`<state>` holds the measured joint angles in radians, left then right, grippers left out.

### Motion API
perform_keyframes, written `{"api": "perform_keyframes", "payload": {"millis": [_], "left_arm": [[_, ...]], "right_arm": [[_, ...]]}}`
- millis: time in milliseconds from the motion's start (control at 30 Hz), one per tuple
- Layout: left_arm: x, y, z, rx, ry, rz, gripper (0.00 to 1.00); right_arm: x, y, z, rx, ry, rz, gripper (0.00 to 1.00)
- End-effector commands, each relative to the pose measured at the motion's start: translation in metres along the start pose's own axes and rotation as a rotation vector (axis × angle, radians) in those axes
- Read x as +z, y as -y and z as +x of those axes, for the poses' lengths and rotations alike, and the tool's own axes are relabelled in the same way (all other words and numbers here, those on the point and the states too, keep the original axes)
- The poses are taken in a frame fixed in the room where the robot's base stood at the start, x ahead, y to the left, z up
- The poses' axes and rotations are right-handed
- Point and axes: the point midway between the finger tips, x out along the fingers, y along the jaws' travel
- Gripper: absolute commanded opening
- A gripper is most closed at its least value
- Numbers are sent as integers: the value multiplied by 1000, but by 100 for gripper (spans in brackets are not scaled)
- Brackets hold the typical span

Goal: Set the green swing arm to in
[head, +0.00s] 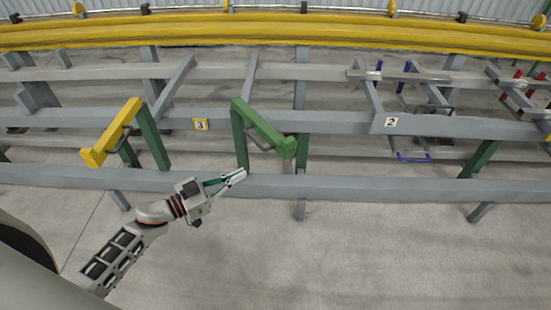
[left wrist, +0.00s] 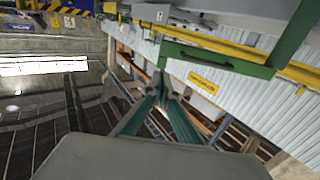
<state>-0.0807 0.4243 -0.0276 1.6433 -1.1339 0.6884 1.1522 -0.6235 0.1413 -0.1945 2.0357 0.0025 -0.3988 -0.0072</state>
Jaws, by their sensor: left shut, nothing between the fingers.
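The green swing arm (head: 263,126) is a bar on a green upright at the middle of the runout table, with a dark grey handle (head: 259,145) beneath it. It slants down to the right and towards me in the head view. A green bar with a dark handle also shows in the left wrist view (left wrist: 218,60). My left gripper (head: 241,174) is shut and empty, just in front of the lower front rail and below the swing arm, apart from its handle. Its fingers show in the left wrist view (left wrist: 160,92). My right gripper is not in view.
A plate (head: 391,122) marked 2 is to the right. A grey rail (head: 380,190) runs along the front. The floor (head: 380,260) in front is clear.

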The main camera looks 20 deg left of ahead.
Motion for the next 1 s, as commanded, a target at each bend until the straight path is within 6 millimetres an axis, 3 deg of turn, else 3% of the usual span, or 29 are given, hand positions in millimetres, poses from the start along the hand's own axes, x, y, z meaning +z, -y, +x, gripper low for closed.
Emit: {"api": "perform_keyframes", "payload": {"millis": [167, 700, 1000], "left_arm": [[1, -1, 20, 2, -2, -4, 0], [2, -1, 119, 0, -1, -3, 0], [1, 0, 138, 0, 0, -2, 0]], "right_arm": [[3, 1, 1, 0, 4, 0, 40], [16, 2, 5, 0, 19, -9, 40], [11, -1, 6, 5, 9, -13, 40]]}}
